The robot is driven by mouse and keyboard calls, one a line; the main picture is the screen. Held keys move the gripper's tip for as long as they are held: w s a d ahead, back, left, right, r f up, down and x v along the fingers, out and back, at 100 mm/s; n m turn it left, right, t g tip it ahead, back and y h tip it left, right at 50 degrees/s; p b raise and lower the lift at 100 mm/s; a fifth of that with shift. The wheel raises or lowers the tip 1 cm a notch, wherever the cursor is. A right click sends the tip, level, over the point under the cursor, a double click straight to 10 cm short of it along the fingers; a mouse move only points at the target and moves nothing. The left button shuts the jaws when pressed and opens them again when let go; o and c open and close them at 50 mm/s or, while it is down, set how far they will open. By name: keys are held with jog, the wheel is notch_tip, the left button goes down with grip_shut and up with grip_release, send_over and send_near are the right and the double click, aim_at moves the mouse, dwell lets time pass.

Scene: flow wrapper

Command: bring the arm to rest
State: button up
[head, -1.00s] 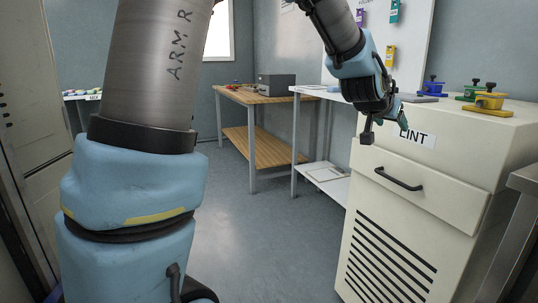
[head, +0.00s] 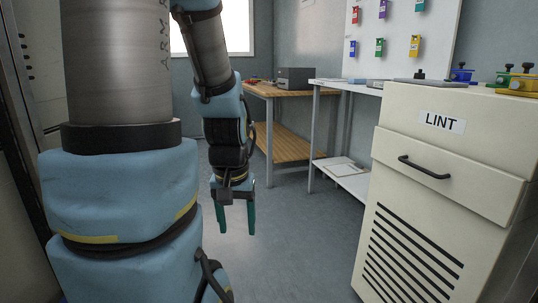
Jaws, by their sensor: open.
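My gripper (head: 236,218) hangs in the left-middle of the head view with its two green-tipped fingers pointing down. The fingers are apart with nothing between them. It is over open floor, to the left of the white LINT cabinet (head: 400,225) and clear of it. My arm's large blue and grey links fill the left side of the view.
The LINT cabinet has a closed drawer with a black handle (head: 424,167). Blue (head: 461,73), green and yellow clamp-like items stand on its top. A wooden workbench (head: 283,92) and a white table (head: 345,82) stand behind. Grey floor (head: 300,245) lies free between.

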notch_tip(320, 180, up, 25)
jog(key=p, duration=2.3)
jog(key=shift+w+d+p, duration=0.15)
jog(key=shift+w+p, duration=0.05)
jog(key=shift+p, duration=0.1)
